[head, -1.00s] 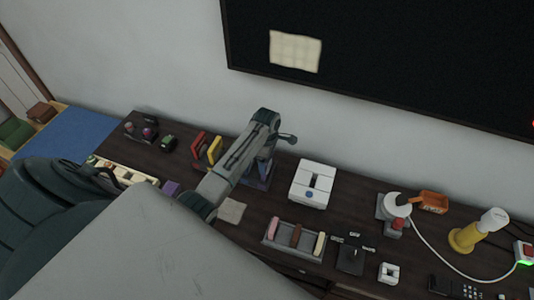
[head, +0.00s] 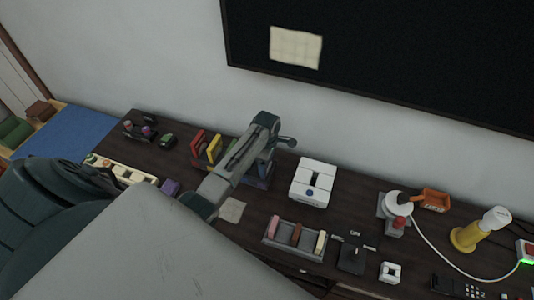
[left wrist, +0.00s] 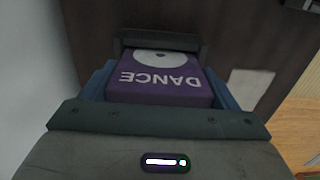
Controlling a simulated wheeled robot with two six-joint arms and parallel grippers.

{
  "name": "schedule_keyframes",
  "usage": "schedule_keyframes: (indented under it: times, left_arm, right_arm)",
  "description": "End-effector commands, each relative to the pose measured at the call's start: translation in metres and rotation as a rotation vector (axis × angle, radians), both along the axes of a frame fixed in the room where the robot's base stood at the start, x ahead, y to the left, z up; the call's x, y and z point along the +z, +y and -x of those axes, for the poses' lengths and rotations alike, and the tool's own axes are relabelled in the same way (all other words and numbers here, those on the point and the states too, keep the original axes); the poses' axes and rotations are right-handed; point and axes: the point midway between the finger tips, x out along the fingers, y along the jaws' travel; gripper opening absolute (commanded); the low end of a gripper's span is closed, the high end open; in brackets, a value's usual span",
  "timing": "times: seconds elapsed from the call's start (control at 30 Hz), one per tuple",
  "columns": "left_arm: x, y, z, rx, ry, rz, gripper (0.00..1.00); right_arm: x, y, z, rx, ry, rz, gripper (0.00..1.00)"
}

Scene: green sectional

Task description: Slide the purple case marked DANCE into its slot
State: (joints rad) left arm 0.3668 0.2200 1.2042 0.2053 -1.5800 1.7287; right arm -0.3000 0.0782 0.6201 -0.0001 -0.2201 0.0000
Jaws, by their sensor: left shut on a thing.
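The purple case (left wrist: 160,86) marked DANCE, with a white disc design, sits between the two dark jaws of my left gripper (left wrist: 160,82) in the left wrist view. The jaws are shut on it. Blue surfaces (left wrist: 222,90) show on both sides of the case; I cannot tell whether the case is inside them or above them. In the head view my left gripper (head: 259,172) points down at the tabletop, right of a standing red case (head: 197,141) and yellow case (head: 214,149). My arm hides most of the held case there. My right gripper is not in view.
On the dark table (head: 340,208), a white slotted box (head: 314,182) stands close right of my left gripper. A grey tray (head: 283,250) with several coloured bars is nearer the front. A small purple block (head: 169,187) lies left of my arm. The wall rises behind.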

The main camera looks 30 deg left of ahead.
Motion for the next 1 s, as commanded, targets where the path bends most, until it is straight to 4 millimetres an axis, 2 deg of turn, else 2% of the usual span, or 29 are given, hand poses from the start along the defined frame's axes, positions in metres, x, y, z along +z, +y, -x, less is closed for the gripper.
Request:
schedule_keyframes:
  times: [0.4, 0.43, 0.5, 0.8, 0.87, 1.0]
  left_arm:
    - [-0.011, 0.000, 0.000, 0.000, -0.001, 0.000, 0.58]
    - [-0.010, 0.000, 0.000, 0.000, -0.001, 0.000, 0.85]
    - [-0.010, 0.000, 0.000, 0.000, -0.001, 0.000, 0.99]
    - [-0.007, 0.000, 0.000, 0.000, -0.001, 0.000, 1.00]
    - [-0.002, 0.000, -0.001, 0.000, -0.003, -0.001, 1.00]
    - [0.020, 0.000, -0.001, -0.001, -0.006, -0.001, 1.00]
  right_arm:
    - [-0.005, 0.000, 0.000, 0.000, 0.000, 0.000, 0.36]
    - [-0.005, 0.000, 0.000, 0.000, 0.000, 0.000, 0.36]
    - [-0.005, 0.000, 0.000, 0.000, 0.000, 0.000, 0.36]
    - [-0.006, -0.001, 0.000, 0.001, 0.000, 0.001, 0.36]
    - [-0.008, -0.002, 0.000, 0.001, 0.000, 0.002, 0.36]
    - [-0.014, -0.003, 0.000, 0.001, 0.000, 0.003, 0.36]
